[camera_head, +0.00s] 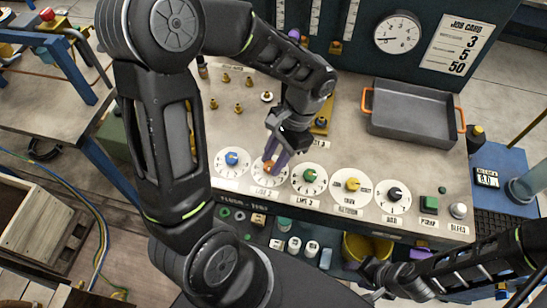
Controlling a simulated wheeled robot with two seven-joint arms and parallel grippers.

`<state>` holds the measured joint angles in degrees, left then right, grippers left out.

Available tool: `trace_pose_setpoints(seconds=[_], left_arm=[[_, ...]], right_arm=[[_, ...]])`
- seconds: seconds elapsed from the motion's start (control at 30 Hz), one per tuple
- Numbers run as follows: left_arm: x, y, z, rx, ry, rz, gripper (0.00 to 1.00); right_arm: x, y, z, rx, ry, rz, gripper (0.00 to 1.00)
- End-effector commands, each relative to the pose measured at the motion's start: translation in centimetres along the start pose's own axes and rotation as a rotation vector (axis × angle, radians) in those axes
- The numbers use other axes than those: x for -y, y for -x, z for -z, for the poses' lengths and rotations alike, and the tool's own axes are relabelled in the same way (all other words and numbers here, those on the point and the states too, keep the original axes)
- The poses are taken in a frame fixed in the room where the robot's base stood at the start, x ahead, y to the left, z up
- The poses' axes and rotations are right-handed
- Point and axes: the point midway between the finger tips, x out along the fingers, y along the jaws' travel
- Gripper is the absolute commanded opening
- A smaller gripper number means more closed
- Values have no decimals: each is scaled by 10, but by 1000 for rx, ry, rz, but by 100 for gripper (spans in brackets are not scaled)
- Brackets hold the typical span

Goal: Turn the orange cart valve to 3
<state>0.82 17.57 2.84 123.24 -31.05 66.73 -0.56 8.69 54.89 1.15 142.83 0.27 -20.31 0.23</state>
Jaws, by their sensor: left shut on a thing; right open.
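The orange valve knob (268,169) sits on a white round dial plate on the front of the bench panel, second from the left in a row of coloured knobs. My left gripper (272,161) reaches down from above and is shut on the orange knob. Its fingers cover part of the knob and dial, so the pointer's setting cannot be read. My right gripper (373,284) is open and low at the bottom right, below the bench front and away from the dials.
A blue knob (232,158) is left of the orange one; green (309,175), yellow (352,185) and black (394,195) knobs are to its right. A grey tray (412,136) with orange handles stands behind. A job card (460,45) shows 3, 5, 50. A round gauge (398,32) hangs beside it.

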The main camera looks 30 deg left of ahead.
Motion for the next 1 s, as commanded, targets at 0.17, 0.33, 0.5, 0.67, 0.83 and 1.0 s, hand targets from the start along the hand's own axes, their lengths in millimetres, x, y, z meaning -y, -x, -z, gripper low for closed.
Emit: trace_pose_setpoints(seconds=[0.17,0.33,0.5,0.67,0.83,1.0], left_arm=[[0,0,0,-2,1,0,39],[0,0,0,-1,1,0,51],[0,0,0,-1,1,0,51],[0,4,0,-1,2,1,51],[0,23,2,-5,2,1,51],[0,52,2,-5,2,1,51]], right_arm=[[0,0,0,0,0,0,51],[0,0,0,0,0,0,51],[0,0,0,0,0,0,51],[0,-1,0,0,0,0,51],[-1,-3,0,0,0,1,51],[-2,-5,1,-1,1,2,51]])
